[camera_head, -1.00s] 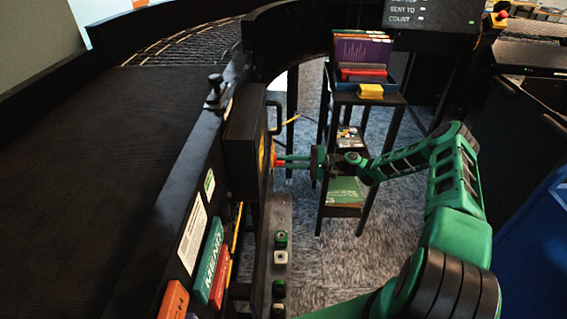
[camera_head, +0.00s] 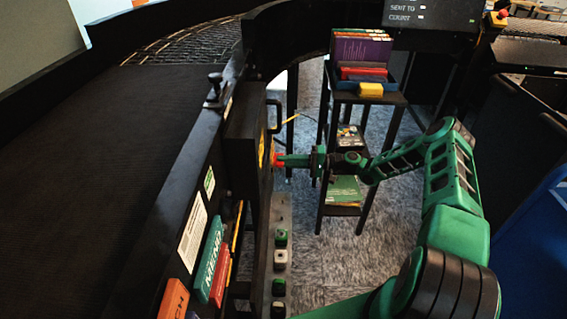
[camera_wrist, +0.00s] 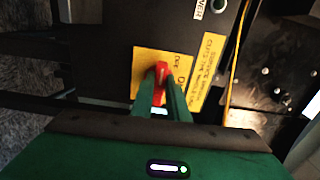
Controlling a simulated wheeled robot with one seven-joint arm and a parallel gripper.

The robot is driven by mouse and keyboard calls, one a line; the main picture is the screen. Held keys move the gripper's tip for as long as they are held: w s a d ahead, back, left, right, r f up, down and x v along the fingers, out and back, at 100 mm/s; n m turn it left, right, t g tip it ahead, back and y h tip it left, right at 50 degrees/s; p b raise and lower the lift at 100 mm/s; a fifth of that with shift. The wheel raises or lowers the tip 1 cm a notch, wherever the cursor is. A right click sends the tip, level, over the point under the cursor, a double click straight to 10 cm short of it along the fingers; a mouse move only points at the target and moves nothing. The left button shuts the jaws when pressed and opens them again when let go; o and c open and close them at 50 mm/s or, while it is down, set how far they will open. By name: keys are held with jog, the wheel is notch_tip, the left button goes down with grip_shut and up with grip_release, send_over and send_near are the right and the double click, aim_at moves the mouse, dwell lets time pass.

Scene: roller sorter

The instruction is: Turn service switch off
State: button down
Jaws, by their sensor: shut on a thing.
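The service switch is a red handle (camera_wrist: 161,75) on a yellow plate (camera_wrist: 148,62) with black lettering, on the face of a dark box (camera_head: 246,140). In the head view the red handle (camera_head: 277,160) shows at the box's right side. My gripper (camera_wrist: 161,92) has its two green fingers closed around the red handle, one on each side. In the head view my gripper (camera_head: 284,161) reaches the box from the right. The fingers hide part of the handle and of the plate's lettering, so its exact setting is hard to read.
A yellow label strip (camera_wrist: 208,72) sits beside the plate. A button panel (camera_head: 279,258) stands below the box. A black stand (camera_head: 340,99) with books and a yellow block (camera_head: 370,90) is behind my arm. A conveyor belt (camera_head: 110,150) runs at the left.

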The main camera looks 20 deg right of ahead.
jog(key=shift+w+d+f, duration=0.1)
jog(key=shift+w+d, duration=0.05)
jog(key=shift+d, duration=0.05)
jog(key=c, duration=1.7)
grip_release()
jog(key=shift+a, duration=0.1)
jog(key=v, duration=1.1)
jog(key=shift+a, duration=0.1)
